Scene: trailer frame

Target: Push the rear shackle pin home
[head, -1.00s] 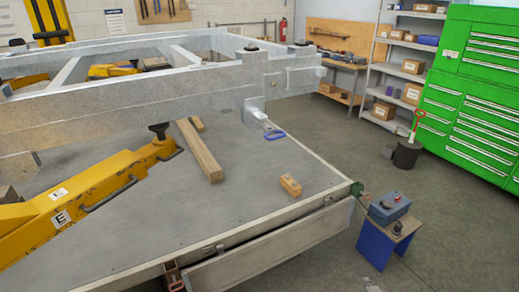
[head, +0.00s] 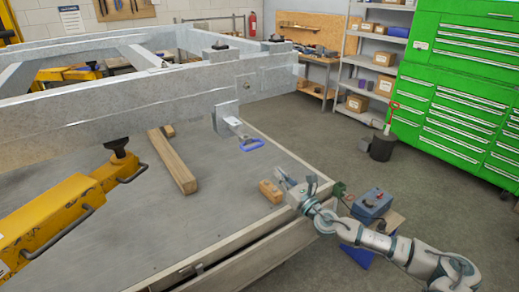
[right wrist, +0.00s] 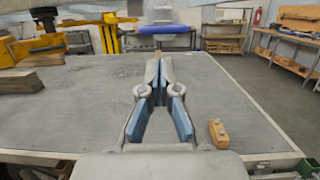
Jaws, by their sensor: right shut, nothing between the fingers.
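A grey metal bracket (head: 225,118) hangs under the rear end of the galvanized trailer frame (head: 150,100). A short light metal piece (head: 238,130) sticks out from it, with a blue loop-shaped part (head: 251,144) at its end. The blue part also shows beyond my fingers in the right wrist view (right wrist: 172,30). I cannot make out the pin itself clearly. My right gripper (head: 284,177) is over the bed's right rear edge, short of the bracket and apart from it. Its fingertips meet, empty, in the right wrist view (right wrist: 159,58). My left gripper is not in view.
A small wooden block (head: 270,190) lies close beside my right gripper. A long timber (head: 173,160) and a yellow jack (head: 60,220) are further left on the grey bed (head: 200,225). A blue-grey box (head: 371,202) stands off the bed's corner. The bed before the bracket is clear.

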